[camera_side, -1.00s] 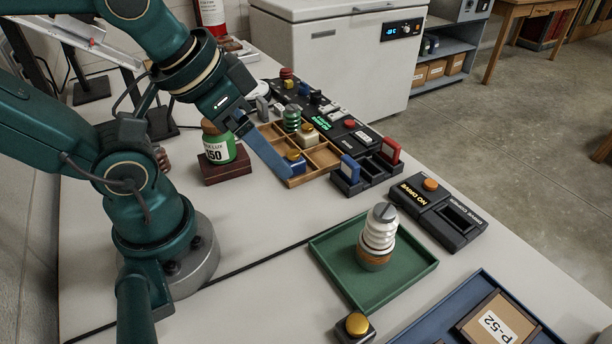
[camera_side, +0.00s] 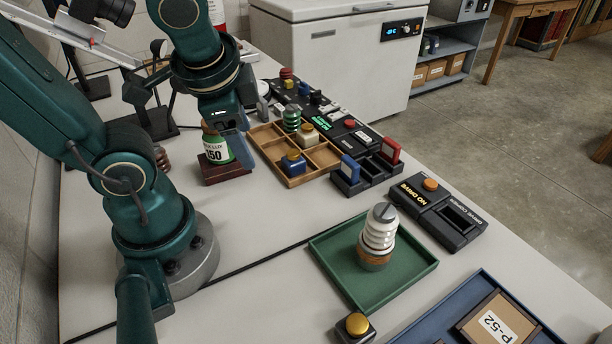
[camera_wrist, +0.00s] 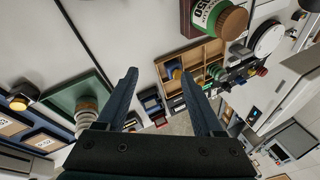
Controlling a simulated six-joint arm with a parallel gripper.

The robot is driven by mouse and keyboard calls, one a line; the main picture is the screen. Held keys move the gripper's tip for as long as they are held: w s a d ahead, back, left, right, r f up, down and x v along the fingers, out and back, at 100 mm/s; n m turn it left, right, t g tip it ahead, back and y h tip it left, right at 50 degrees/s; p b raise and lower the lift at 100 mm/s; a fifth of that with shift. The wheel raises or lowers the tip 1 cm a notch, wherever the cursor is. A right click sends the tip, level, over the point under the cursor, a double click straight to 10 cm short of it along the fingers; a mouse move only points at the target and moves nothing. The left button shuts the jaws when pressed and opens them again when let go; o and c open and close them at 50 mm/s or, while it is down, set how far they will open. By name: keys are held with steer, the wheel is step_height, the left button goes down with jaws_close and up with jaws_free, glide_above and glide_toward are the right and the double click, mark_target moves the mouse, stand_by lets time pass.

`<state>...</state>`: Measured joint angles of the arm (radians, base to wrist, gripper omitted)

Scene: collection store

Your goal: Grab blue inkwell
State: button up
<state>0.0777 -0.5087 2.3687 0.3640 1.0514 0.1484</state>
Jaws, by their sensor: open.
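The blue inkwell (camera_side: 293,162) has a brown-orange stopper and sits in a near compartment of the wooden divided tray (camera_side: 262,147). It also shows in the wrist view (camera_wrist: 175,72), left of the right finger.
A green jar (camera_side: 214,147) on a dark red block stands left of the tray. A pale inkwell (camera_side: 308,137) and a green ribbed object (camera_side: 291,119) share the tray. Black switch boxes line its right side. A green tray (camera_side: 400,279) holds a ribbed insulator. Bare table lies in front.

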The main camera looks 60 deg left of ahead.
steer(key=w+a+f+m+g+y, duration=0.2)
steer(key=a+m+y, duration=0.1)
steer(key=m, duration=0.2)
steer(key=m+t+y, duration=0.4)
steer(key=m+y, duration=0.2)
steer(key=m, duration=0.7)
glide_toward(294, 154)
steer(key=x, duration=0.3)
steer(key=shift+a+f, duration=0.15)
steer(key=shift+a, duration=0.05)
steer(key=shift+x, duration=2.35)
steer(key=shift+c, duration=0.3)
jaws_close()
